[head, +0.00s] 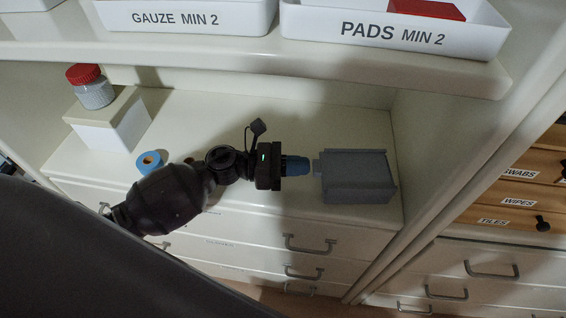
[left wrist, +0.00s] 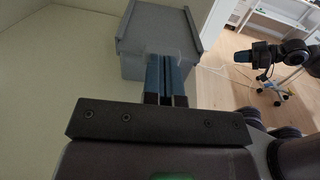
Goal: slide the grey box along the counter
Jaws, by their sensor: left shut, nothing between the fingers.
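The grey box (head: 358,178) sits on the cream counter (head: 255,110) near its right end, close to the side panel. My left gripper (head: 308,166) is shut and empty, level with the box's left side and pointing at it. Its blue fingertips are very close to the box; I cannot tell whether they touch. In the left wrist view the shut fingers (left wrist: 166,57) point at the grey box (left wrist: 158,28), whose near face they partly cover. My right gripper (left wrist: 243,57) shows small at the right of the left wrist view, its finger state unclear.
A white box (head: 108,125) with a red-capped jar (head: 91,88) stands at the counter's left, with a blue tape roll (head: 149,162) near the front edge. A shelf with labelled white bins (head: 395,30) overhangs the back. The right side panel (head: 440,120) bounds the counter.

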